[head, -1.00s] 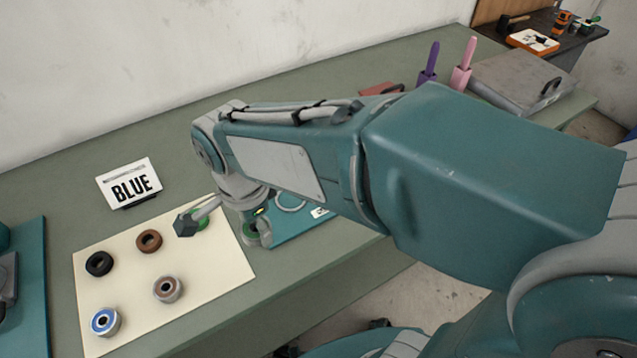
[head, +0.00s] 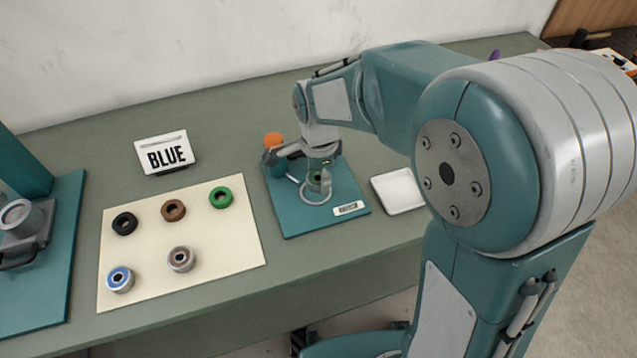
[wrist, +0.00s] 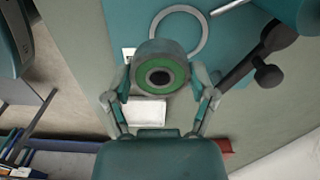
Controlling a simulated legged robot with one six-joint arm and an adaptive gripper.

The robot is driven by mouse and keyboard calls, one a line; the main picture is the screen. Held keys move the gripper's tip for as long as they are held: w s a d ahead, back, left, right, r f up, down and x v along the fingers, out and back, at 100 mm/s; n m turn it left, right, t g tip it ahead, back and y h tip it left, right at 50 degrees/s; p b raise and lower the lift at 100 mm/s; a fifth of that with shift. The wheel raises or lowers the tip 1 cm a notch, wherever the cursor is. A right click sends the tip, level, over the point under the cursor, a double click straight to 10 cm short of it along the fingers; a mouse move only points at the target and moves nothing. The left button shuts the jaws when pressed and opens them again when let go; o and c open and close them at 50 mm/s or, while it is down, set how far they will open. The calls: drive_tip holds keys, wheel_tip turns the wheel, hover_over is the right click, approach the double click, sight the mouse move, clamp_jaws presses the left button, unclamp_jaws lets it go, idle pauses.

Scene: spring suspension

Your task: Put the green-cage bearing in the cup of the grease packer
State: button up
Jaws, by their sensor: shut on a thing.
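My gripper (head: 321,188) is shut on the green-cage bearing (wrist: 160,77), seen in the wrist view with a grey outer ring, green cage and dark bore between the two fingers. In the head view, the bearing (head: 318,176) shows only as a small green patch among the fingers. My gripper is over the teal base of the grease packer (head: 290,218). A pale ring on this base (wrist: 180,12) lies beyond the bearing in the wrist view. Whether it is the cup's rim, and how high the bearing is above it, I cannot tell.
A cream mat (head: 225,255) holds black, brown and green rings and two bearings, one blue and one brown. A BLUE sign (head: 168,155) stands behind it. A pale tray (head: 398,191) lies right of the packer. Another teal fixture (head: 40,250) stands at left.

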sight(315, 177)
drive_tip(key=shift+w+a+f, duration=0.1)
drive_tip(key=shift+w+f, duration=0.75)
drive_tip(key=shift+f, duration=0.2)
drive_tip(key=shift+w+a+f, duration=0.15)
drive_tip(key=shift+a+f, duration=0.05)
drive_tip(key=shift+a, duration=0.05)
drive_tip(key=f, duration=0.3)
drive_tip(key=shift+w+a+f, duration=0.1)
drive_tip(key=shift+w+a, duration=0.05)
drive_tip(key=shift+a, duration=0.05)
drive_tip(key=shift+d+f, duration=0.2)
drive_tip(key=shift+d, duration=0.2)
drive_tip(key=o, duration=1.1)
drive_tip(key=shift+c, duration=0.2)
drive_tip(key=shift+o, duration=0.7)
drive_tip(key=shift+a, duration=0.35)
drive_tip(key=shift+d, duration=0.15)
